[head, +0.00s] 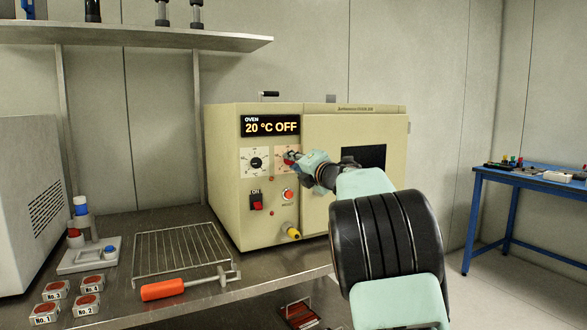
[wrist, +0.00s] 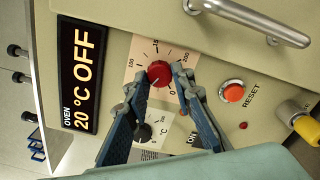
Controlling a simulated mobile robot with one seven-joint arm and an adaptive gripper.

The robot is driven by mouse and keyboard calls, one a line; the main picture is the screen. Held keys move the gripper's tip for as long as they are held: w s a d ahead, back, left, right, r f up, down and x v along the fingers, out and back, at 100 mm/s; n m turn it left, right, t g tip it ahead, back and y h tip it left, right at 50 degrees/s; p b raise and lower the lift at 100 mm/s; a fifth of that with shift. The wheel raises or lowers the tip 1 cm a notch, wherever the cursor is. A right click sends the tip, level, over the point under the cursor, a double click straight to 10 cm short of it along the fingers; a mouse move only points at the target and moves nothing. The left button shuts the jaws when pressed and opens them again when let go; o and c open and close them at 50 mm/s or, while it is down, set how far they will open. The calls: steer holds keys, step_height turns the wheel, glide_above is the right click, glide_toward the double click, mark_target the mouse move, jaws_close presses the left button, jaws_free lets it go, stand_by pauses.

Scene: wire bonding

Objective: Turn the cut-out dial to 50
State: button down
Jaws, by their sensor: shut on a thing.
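The cut-out dial is a small red knob (wrist: 159,74) on a pale panel of the cream oven (head: 225,190), right of a black °C dial (head: 255,163). In the wrist view its scale shows 0, 100 and 200 around it; part of the scale is covered by my fingers. I cannot read clearly where the knob points. My gripper (wrist: 161,71) has one blue-grey fingertip on each side of the red knob and is shut on it. In the head view my gripper (head: 296,160) partly hides the dial. The oven display (head: 270,126) reads 20 °C OFF.
Below the dials are a red switch (head: 256,201), a RESET button (head: 289,194) and a yellow plug (head: 293,233). The door handle (wrist: 250,20) is close to my fingers in the wrist view. A wire rack (head: 180,250) and an orange-handled tool (head: 165,289) lie on the bench.

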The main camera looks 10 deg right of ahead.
steer(key=shift+n, duration=0.4)
steer(key=c, duration=1.9)
jaws_free()
steer(key=shift+c, duration=0.2)
steer(key=v, duration=1.2)
